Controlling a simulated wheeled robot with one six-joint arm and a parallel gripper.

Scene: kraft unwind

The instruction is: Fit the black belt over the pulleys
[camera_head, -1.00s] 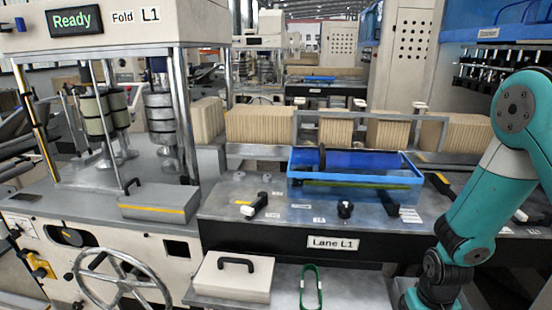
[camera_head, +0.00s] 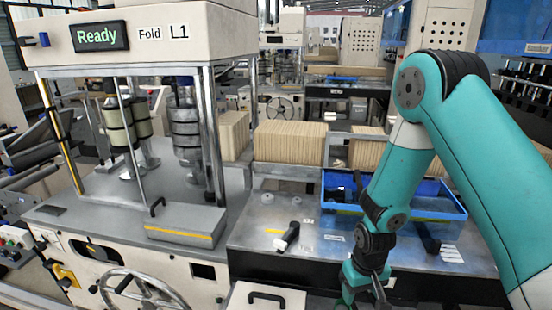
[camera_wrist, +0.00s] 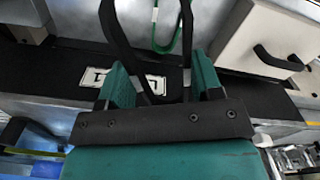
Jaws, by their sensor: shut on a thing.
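In the wrist view, my gripper (camera_wrist: 162,82) has two teal fingers, with a black belt (camera_wrist: 117,38) between them. The belt forms a long loop running up past the top edge; the pinched part is partly hidden. In the head view, my gripper (camera_head: 368,288) is low in front of the bench, and the belt cannot be made out clearly there. Small grey round parts (camera_head: 267,198) stand on the bench top; I cannot tell whether they are the pulleys. Rollers (camera_head: 186,128) stand inside the machine frame at left.
A blue bin (camera_head: 455,214) stands on the bench (camera_head: 262,228), partly behind my arm. A black-handled tool (camera_head: 288,236) lies left of it. A grey lidded box (camera_head: 185,226) sits on the machine. A green loop (camera_wrist: 166,45) and a beige box (camera_wrist: 262,40) show in the wrist view.

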